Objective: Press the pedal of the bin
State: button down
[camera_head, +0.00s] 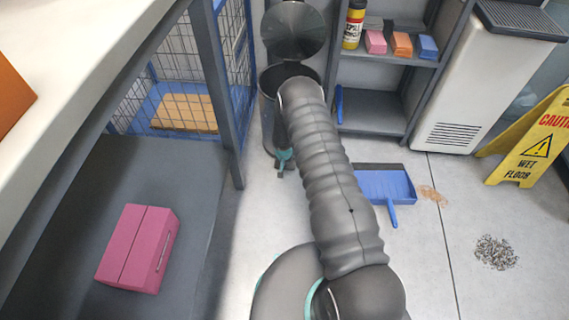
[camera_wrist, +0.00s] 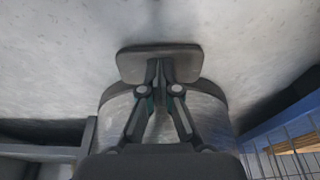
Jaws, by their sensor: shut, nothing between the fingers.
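The bin (camera_head: 268,112) is a grey metal cylinder by the back wall, partly hidden behind my arm. Its round lid (camera_head: 293,32) stands raised, and the dark opening shows below it. In the wrist view the bin's pedal (camera_wrist: 160,62) is a flat grey rounded plate at the foot of the bin body (camera_wrist: 212,98). My gripper (camera_wrist: 160,74) is shut and empty, its fingertips over the middle of the pedal, seemingly touching it. In the head view my gripper (camera_head: 281,172) shows low in front of the bin, and the pedal cannot be made out.
A blue wire cage (camera_head: 185,88) and a dark shelf with a pink box (camera_head: 138,248) stand left. A grey rack (camera_head: 372,110) stands right of the bin. A blue dustpan (camera_head: 385,184), debris (camera_head: 496,252) and a yellow wet-floor sign (camera_head: 528,145) are on the floor at right.

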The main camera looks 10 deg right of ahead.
jog(key=s+b, duration=0.1)
jog(key=b, duration=0.2)
jog(key=shift+s+a+b, duration=0.3)
jog(key=shift+s+b, duration=0.1)
jog(key=shift+s+a+r+b, duration=0.15)
jog(key=shift+s+r+b, duration=0.35)
jog(key=shift+b, duration=0.4)
jog(key=v, duration=1.2)
jog(key=shift+s+a, duration=0.1)
